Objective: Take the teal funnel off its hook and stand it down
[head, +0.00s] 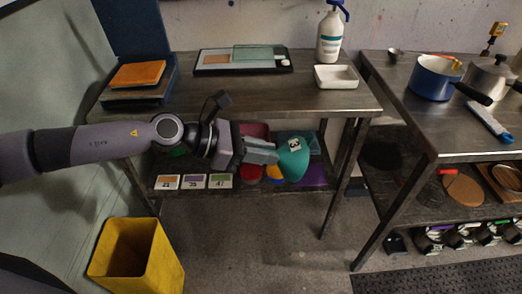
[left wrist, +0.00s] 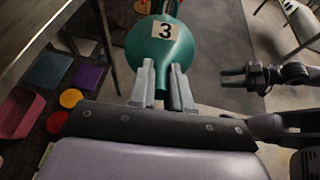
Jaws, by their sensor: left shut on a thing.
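The teal funnel (head: 294,161) has a pale label with a black 3. My left gripper (head: 274,152) is shut on it, and it hangs in the air in front of the left table, with the lower shelf behind it. In the left wrist view the funnel (left wrist: 160,44) is ahead of the fingers, its narrow spout between the two fingertips (left wrist: 162,72). No hook can be made out touching it. My right gripper (left wrist: 234,77) shows at the right of the left wrist view, its fingers apart and empty, well away from the funnel.
The left table's top (head: 290,97) has bare room in front. Small labelled boxes (head: 193,182) line the lower shelf (head: 185,191). A yellow bin (head: 135,262) stands on the floor.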

